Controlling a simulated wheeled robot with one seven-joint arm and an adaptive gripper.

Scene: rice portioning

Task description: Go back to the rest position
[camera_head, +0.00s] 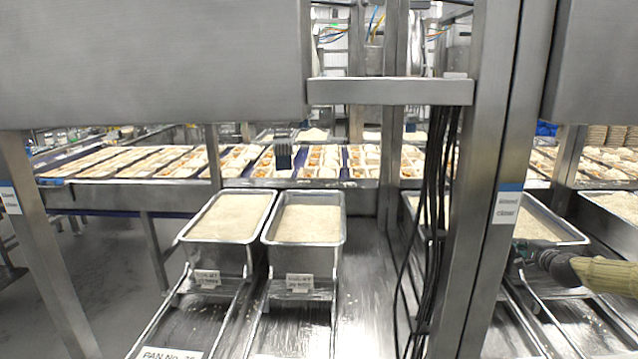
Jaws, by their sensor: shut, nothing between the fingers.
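My gripper (520,250) shows at the right, at the end of my arm in a beige sleeve. It is dark and small in the picture, and shut, with nothing seen held in it. It is in front of a metal pan of rice (565,240) on the right rack. I cannot tell whether it touches the pan. The fingertips are hard to make out.
Two rice-filled pans (230,245) (303,257) stand on metal rails left of centre. A steel post (482,200) and black cables (437,190) stand left of my gripper. Another rice pan (604,221) is at the right edge. Food trays (100,172) line the conveyor behind.

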